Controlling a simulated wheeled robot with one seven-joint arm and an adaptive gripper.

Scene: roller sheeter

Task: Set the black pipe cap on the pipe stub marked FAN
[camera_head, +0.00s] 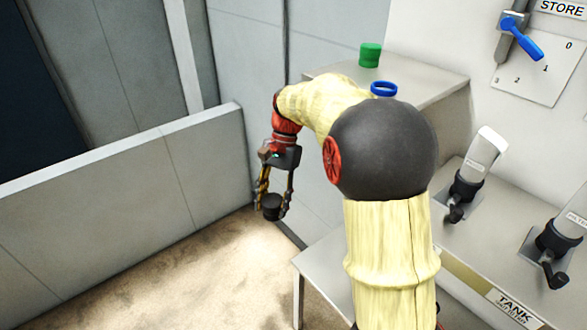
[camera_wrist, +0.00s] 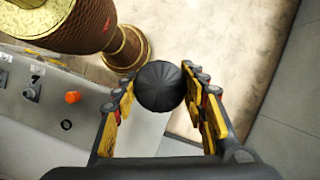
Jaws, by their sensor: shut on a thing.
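The black pipe cap (camera_head: 271,207) is dark, round and ribbed, and hangs between the two fingers of my gripper (camera_head: 272,198). No pipe stub marked FAN can be made out in either view. My arm hides part of the bench in the head view.
A green cap (camera_head: 370,55) and a blue ring (camera_head: 384,88) are on a grey shelf (camera_head: 435,86). A low grey wall (camera_head: 130,185) stands at left. The wrist view shows an orange piece (camera_wrist: 72,97).

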